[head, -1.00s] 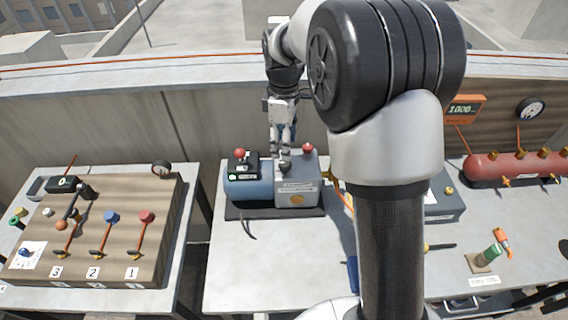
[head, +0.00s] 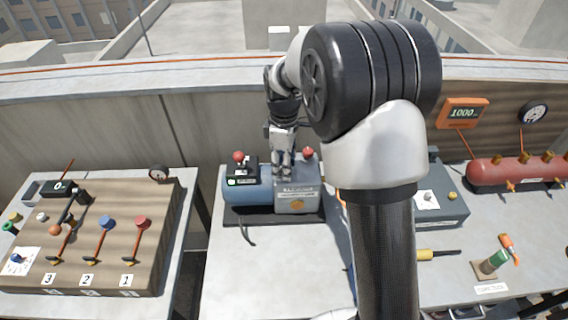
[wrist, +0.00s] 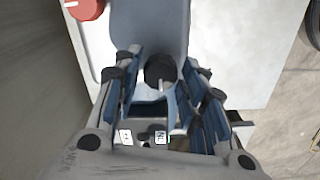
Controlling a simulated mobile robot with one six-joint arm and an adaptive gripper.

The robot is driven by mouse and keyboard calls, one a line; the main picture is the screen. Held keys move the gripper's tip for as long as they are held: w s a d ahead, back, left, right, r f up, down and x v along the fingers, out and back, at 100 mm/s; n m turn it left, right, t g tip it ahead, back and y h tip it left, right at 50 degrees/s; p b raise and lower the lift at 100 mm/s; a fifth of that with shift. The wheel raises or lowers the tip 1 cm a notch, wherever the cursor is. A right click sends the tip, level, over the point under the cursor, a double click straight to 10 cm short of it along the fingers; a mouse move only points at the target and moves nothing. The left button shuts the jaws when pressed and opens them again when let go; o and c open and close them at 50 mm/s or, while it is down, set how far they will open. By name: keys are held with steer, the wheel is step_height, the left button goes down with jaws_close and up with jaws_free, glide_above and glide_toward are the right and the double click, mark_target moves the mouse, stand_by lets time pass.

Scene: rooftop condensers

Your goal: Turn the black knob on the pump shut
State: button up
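The pump (head: 248,192) stands on the middle table, with a blue cylinder and a grey block (head: 297,201). My gripper (head: 283,172) points down over the top of the grey block in the head view and hides the black knob there. In the wrist view the black knob (wrist: 160,69) lies between the two fingertips of my gripper (wrist: 160,62). The fingers are apart, with a gap showing on each side of the knob. I cannot tell how far the tips reach down beside it.
A red knob (head: 308,153) sits close to the right of my gripper, and another red knob (head: 239,156) is on the cylinder's black box. A lever panel (head: 105,240) stands at left, a red tank (head: 515,168) at right. The table front before the pump is clear.

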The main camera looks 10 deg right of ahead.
steer(key=c, duration=0.7)
steer(key=shift+m+p, duration=0.4)
steer(key=shift+r+m+p, duration=0.1)
steer(key=shift+m+p, duration=0.7)
steer(key=shift+m, duration=0.3)
steer(key=m+p, duration=0.2)
steer(key=m, duration=0.1)
steer(key=shift+m, duration=0.3)
steer(key=m+p, duration=0.2)
steer(key=m, duration=0.3)
steer(key=shift+d, duration=0.15)
steer(key=m+p, duration=0.2)
steer(key=m, duration=0.4)
steer(key=shift+w, duration=0.1)
steer(key=shift+m, duration=0.3)
